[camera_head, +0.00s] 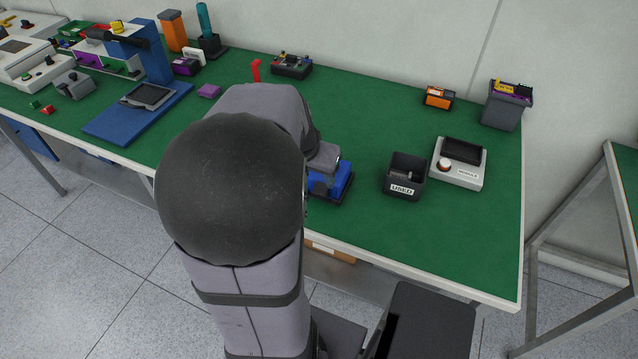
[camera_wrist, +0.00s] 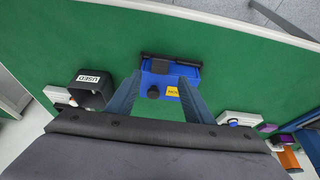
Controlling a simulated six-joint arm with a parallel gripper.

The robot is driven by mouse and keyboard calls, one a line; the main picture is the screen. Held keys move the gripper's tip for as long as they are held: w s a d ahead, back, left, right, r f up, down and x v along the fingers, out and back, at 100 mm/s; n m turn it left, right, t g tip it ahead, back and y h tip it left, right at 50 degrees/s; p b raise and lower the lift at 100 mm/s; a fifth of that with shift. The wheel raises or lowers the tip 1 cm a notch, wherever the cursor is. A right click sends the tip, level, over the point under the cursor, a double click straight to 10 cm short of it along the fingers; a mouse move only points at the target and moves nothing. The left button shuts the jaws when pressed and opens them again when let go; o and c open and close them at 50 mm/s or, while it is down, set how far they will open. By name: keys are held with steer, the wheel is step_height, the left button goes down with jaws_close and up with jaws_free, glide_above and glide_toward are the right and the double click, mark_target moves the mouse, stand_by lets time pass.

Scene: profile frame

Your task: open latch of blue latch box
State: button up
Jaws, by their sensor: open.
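The blue latch box (camera_wrist: 178,78) lies on the green table in the wrist view. It has a dark bar with a black block (camera_wrist: 171,64) along its far edge, a black round knob (camera_wrist: 153,94) and a yellow label (camera_wrist: 172,91). The box also shows in the head view (camera_head: 342,184), partly hidden by my arm. My gripper (camera_wrist: 161,80) is open, with one blue-grey finger on each side of the box in the wrist view. I cannot tell whether the fingers touch it. The fingers are not clearly visible in the head view.
A black bin marked USED (camera_head: 405,178) stands right of the box, with a white module (camera_head: 459,178) beyond it. A blue press-like stand (camera_head: 120,122) is at the left. A small red upright object (camera_head: 256,70) stands behind my arm. The table's front edge is close to the box.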

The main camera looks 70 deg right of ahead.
mark_target(320, 188)
steer(key=shift+x, duration=3.25)
steer(key=c, duration=1.1)
steer(key=shift+o, duration=0.3)
steer(key=shift+f+b, duration=0.1)
steer(key=shift+b, duration=0.25)
